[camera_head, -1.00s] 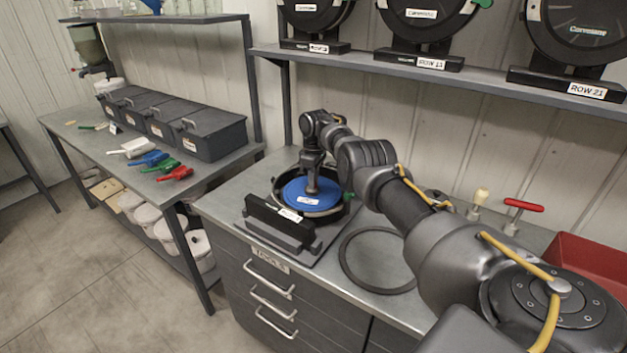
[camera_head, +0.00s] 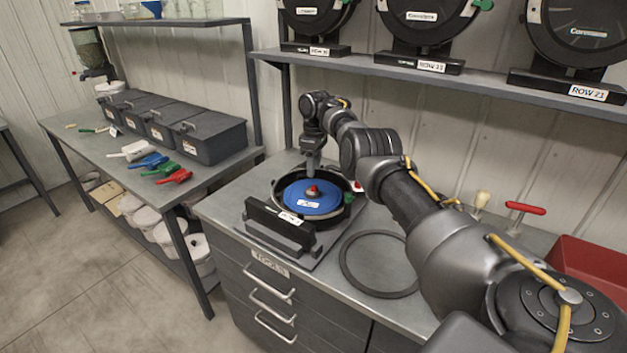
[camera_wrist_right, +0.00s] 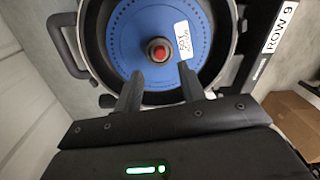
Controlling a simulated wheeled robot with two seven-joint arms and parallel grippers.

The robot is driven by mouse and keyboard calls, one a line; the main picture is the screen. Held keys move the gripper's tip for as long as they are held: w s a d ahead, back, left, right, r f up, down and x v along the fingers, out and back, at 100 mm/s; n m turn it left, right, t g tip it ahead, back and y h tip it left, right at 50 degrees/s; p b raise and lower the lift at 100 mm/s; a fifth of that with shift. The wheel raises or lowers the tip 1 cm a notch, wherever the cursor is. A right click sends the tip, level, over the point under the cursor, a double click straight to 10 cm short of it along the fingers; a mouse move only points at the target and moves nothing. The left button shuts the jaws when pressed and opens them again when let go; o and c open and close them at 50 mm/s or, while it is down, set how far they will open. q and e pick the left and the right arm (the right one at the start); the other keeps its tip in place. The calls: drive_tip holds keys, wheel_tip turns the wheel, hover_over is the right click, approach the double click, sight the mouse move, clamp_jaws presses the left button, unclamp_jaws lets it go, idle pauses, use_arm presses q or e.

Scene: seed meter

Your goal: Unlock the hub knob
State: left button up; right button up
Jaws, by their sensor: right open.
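The red hub knob (camera_head: 313,190) sits at the centre of the blue seed disc (camera_head: 324,207) inside the open black meter housing on the bench. In the right wrist view the knob (camera_wrist_right: 159,50) shows as a red cap on a dark hub in the blue disc (camera_wrist_right: 125,40), which bears a white label. My right gripper (camera_head: 312,170) hangs above the knob in the head view and does not touch it. In the wrist view its two fingers (camera_wrist_right: 160,78) are apart with nothing between them, just short of the knob. My left gripper is not in view.
The meter stands in a black stand (camera_head: 280,226) at the bench's front edge. A black ring (camera_head: 346,265) lies to its right. A red bin (camera_head: 590,262) and a red-handled tool (camera_head: 525,208) are farther right. Other meters stand on the shelf (camera_head: 480,77) above.

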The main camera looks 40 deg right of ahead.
drive_tip(key=shift+d+r+b, duration=0.1)
drive_tip(key=shift+r+b, duration=0.3)
drive_tip(key=shift+r, duration=1.85)
